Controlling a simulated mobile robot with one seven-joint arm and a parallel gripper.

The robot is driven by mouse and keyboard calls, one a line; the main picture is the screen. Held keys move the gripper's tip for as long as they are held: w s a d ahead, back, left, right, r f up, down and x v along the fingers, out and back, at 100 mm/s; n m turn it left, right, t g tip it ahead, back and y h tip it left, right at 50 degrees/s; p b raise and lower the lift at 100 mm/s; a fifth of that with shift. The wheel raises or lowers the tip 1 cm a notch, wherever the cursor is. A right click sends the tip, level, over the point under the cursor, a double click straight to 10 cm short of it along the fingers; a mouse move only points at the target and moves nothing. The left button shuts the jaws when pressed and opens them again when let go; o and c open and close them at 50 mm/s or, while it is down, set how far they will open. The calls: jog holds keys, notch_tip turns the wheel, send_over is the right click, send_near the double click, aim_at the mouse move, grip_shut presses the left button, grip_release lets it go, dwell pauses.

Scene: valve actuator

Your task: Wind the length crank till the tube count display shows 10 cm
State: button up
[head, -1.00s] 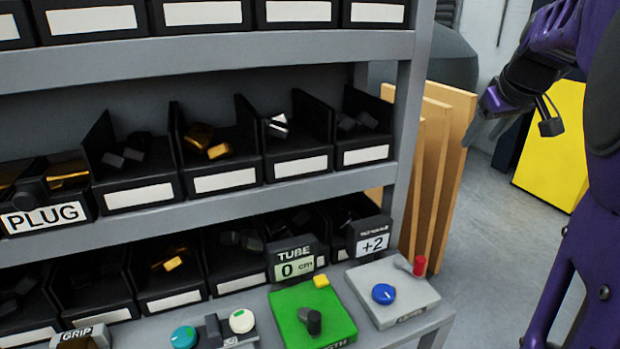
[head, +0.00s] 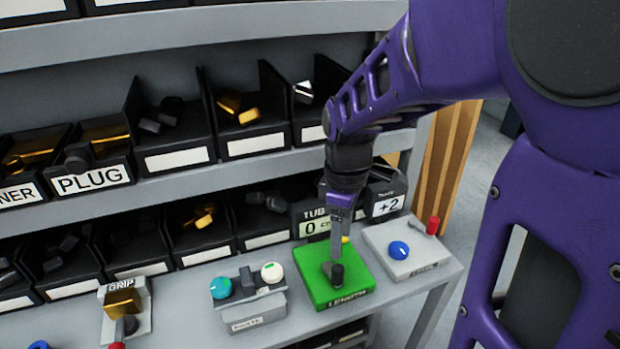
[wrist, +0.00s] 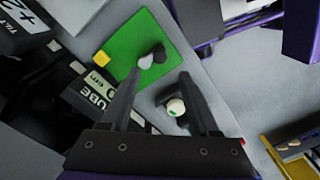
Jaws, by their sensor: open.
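The length crank is a dark knob (head: 337,273) on a green base (head: 318,292) labelled LENGTH. It also shows in the wrist view (wrist: 158,53) with a grey part beside it. The tube count display (head: 311,226) behind the base reads 0, with its right part hidden by my gripper. My gripper (head: 333,256) points down over the green base, close to the crank. In the wrist view my gripper (wrist: 159,73) is open and empty. The crank lies just beyond the fingertips, roughly in line with the gap. I cannot tell whether a finger touches it.
A grey box with a blue knob (head: 398,249) and a red handle (head: 433,225) stands right of the green base, below a +2 display (head: 388,205). A box with teal and white knobs (head: 271,272) stands left. Shelves of black bins rise behind.

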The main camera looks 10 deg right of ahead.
aim_at(338, 267)
notch_tip(338, 267, down, 11)
jog(key=b, duration=0.7)
jog(key=shift+r, duration=0.15)
grip_shut()
